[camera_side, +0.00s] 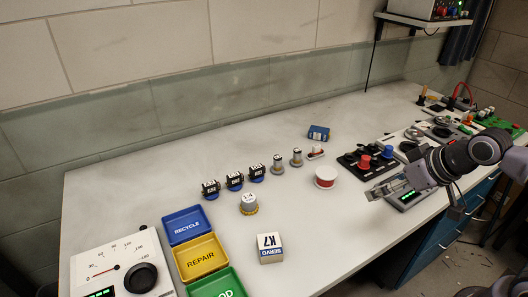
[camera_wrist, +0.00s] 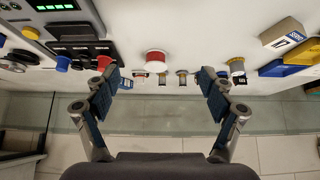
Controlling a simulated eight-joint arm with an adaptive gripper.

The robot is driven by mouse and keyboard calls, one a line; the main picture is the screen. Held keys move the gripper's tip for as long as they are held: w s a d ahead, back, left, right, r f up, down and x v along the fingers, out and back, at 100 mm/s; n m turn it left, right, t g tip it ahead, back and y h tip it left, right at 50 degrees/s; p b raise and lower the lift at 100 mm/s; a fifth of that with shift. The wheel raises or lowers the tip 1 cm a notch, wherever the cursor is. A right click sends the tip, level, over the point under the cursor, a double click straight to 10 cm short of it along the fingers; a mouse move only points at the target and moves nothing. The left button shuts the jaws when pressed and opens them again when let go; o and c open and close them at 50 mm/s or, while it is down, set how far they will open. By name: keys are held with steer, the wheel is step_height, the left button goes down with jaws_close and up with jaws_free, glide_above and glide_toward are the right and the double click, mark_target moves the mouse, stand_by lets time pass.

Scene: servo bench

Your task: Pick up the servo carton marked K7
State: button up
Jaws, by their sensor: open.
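The servo carton marked K7 (camera_side: 270,248) sits on the bench near its front edge in the side view, right of the coloured bins. Its white label with dark K7 print shows. In the wrist view the carton (camera_wrist: 284,33) is at the upper right, with a brown face and part of its label. My gripper (camera_side: 372,192) is above the right part of the bench in the side view, well to the right of the carton. In the wrist view its two fingers (camera_wrist: 162,80) are spread apart with nothing between them.
Blue, yellow and green bins (camera_side: 200,257) stand left of the carton. A grey knob-like part (camera_side: 249,204), a red-and-white spool (camera_side: 326,177) and a dark panel with red and blue knobs (camera_side: 366,162) stand further back. Bare bench lies between carton and gripper.

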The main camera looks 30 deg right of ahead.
steer(key=n+g, duration=0.7)
steer(key=n, duration=0.7)
glide_above(272, 243)
steer(key=f, duration=0.1)
steer(key=shift+f, duration=5.25)
steer(key=shift+c, duration=0.3)
steer(key=c, duration=1.2)
